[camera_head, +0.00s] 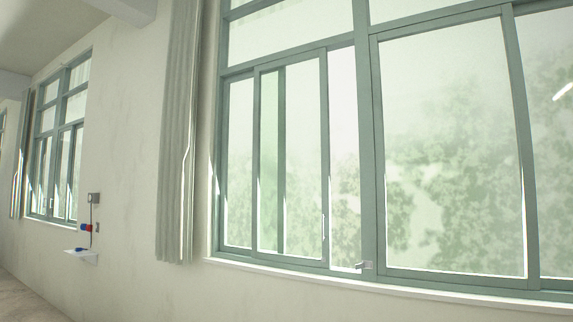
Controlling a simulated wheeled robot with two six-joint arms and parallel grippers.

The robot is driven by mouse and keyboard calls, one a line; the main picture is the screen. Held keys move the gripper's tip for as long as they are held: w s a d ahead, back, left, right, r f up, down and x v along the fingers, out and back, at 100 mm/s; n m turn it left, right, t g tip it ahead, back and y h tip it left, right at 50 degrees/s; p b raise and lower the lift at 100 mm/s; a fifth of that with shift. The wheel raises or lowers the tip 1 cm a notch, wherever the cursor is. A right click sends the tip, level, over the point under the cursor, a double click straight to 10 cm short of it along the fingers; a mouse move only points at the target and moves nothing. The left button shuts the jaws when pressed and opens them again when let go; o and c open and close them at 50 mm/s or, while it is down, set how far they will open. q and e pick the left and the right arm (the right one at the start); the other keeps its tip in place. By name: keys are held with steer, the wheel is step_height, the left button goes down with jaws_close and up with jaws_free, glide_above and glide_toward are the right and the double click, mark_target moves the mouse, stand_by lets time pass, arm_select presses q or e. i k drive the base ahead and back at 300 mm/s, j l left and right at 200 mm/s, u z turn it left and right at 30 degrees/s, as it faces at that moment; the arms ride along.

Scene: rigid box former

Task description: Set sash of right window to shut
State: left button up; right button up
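The near window (371,150) on the right of the head view has a green-grey frame. In its left section stands a narrow sliding sash (324,150), with a slim pale handle low on its right stile. The sash overlaps a second pane behind it, where a strip of glass (270,150) looks greener. Between the sash's right stile and the thick upright post is a tall gap (343,150) that appears open. A small metal fitting (363,266) sits at the bottom by that post. Neither of my grippers is in view.
A grey-green curtain (178,140) hangs left of the near window. A pale sill (400,291) runs below it. Farther left are a second window (60,140) and a small wall shelf (82,256) with a blue item, beneath a red and blue fitting (86,228).

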mark_target(325, 263)
steer(key=i+l, duration=0.2)
steer(key=i, duration=0.25)
steer(key=i+l+z, duration=0.1)
steer(key=i, duration=0.35)
steer(key=i+l, duration=0.25)
steer(key=i, duration=0.25)
steer(key=z, duration=0.05)
